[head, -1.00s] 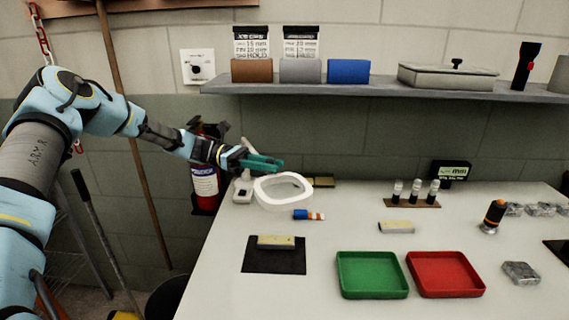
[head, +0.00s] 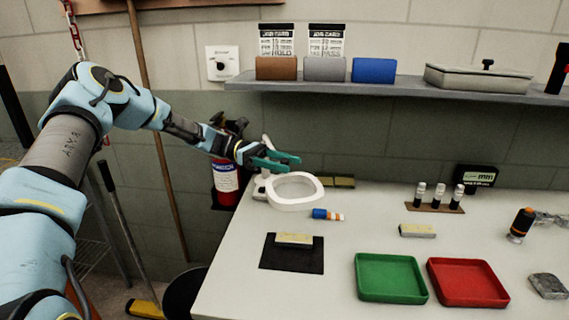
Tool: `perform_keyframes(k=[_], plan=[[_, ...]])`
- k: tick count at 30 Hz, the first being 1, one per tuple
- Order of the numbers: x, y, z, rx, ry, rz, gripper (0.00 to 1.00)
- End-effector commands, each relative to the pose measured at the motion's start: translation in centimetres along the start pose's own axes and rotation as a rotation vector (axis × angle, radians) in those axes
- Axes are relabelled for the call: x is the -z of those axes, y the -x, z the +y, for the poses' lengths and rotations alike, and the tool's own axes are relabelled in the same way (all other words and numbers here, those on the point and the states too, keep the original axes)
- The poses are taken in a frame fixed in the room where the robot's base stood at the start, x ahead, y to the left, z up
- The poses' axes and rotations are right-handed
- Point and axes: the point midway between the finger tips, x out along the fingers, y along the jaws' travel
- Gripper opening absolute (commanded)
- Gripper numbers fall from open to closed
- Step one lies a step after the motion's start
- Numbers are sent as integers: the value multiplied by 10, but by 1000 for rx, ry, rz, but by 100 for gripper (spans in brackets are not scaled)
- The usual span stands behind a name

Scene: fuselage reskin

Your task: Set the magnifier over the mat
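The magnifier (head: 294,205) is a white ring-shaped head on a short stand at the back left of the bench. The black mat (head: 291,259) lies in front of it, nearer the bench's front left. A pale block (head: 294,239) lies on the mat's back part. My gripper (head: 293,159) has teal fingers, spread apart, just above and behind the magnifier's ring. I see nothing between the fingers. Whether a finger touches the magnifier's stand or arm cannot be told. The magnifier's ring is behind the mat, not over it.
A blue and orange cylinder (head: 327,215) lies right of the ring. A green tray (head: 390,279) and a red tray (head: 467,283) stand right of the mat. Another pale block (head: 417,231) and a rack of vials (head: 436,206) are farther right. A shelf (head: 390,88) runs above the bench.

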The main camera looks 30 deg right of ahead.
Motion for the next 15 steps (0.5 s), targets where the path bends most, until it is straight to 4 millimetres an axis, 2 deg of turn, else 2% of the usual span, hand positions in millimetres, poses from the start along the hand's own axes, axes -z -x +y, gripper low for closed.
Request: perform_keyframes(k=[8,11,15], plan=[[2,4,0,-1,0,1,59],[4,14,1,-3,-1,2,59],[5,41,1,-4,-2,2,59]])
